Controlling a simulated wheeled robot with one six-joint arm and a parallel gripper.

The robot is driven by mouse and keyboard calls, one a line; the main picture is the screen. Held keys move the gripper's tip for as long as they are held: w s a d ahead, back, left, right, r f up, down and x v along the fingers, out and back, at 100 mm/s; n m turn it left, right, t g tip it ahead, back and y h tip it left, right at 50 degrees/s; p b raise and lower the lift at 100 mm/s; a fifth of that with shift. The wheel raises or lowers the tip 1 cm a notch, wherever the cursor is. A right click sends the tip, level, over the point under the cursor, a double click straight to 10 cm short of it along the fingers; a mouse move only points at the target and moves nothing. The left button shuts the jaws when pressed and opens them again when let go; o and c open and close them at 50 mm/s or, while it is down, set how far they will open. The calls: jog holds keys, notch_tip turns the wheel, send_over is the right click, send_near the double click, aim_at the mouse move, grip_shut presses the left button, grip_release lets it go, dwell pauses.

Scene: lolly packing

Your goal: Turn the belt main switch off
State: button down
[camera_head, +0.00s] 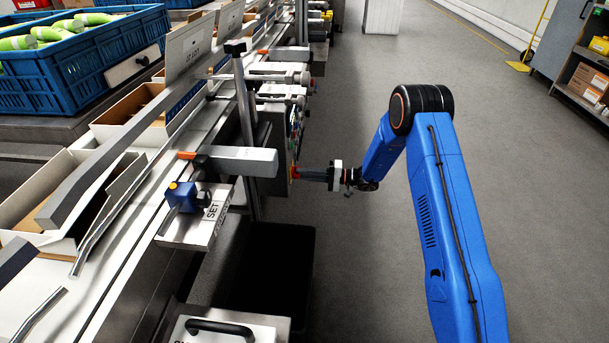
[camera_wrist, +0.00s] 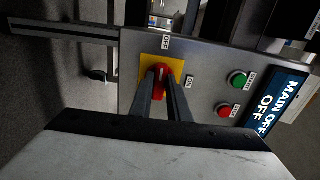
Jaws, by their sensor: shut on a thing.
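The main switch is a red rotary knob (camera_wrist: 160,91) on a yellow square plate (camera_wrist: 147,73), set in a grey control panel. In the wrist view an OFF label (camera_wrist: 166,42) is above the plate and an ON label (camera_wrist: 190,81) is to its right. My gripper (camera_wrist: 161,75) is shut on the red knob, one finger on each side. The fingers hide part of the knob, so its exact angle is hard to tell. A blue sign (camera_wrist: 275,103) reads MAIN OFF, OFF. In the head view my gripper (camera_head: 309,174) reaches left to the panel's side.
A green button (camera_wrist: 238,79) and a red button (camera_wrist: 224,111) are on the same panel. In the head view a grey bar (camera_head: 237,160) and a SET plate (camera_head: 200,222) stick out from the belt line near my gripper.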

jog(key=shift+d+f, duration=0.1)
jog(key=c, duration=1.7)
grip_release()
jog(key=shift+d, duration=0.1)
jog(key=d, duration=1.7)
jog(key=shift+s+d, duration=0.1)
jog(key=shift+s, duration=0.25)
